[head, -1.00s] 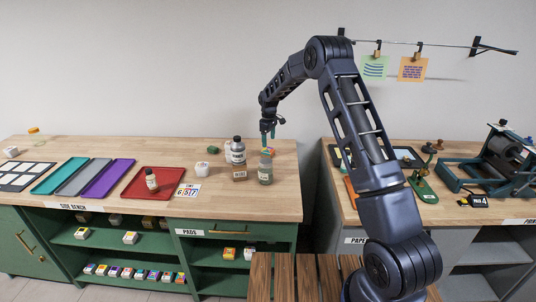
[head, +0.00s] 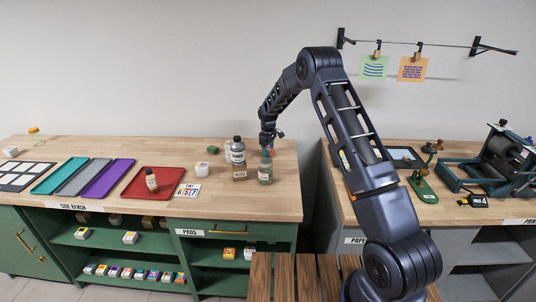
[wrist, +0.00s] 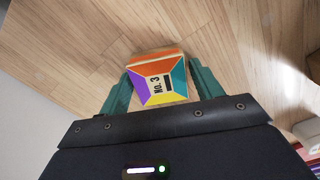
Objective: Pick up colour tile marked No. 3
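The colour tile marked No. 3 (wrist: 163,84) is a small block with orange, purple, yellow and teal faces around a pale label. In the wrist view it sits between the two green fingers of my gripper (wrist: 160,82), one on each side. The fingers look open, with narrow gaps beside the tile; firm contact is not visible. The tile appears to be on the wooden bench top (wrist: 85,45). In the head view my gripper (head: 267,150) is low over the bench behind the bottles, and the tile is mostly hidden.
A white block (head: 201,170), a number card (head: 187,190) and a red tray (head: 137,193) lie to the left.

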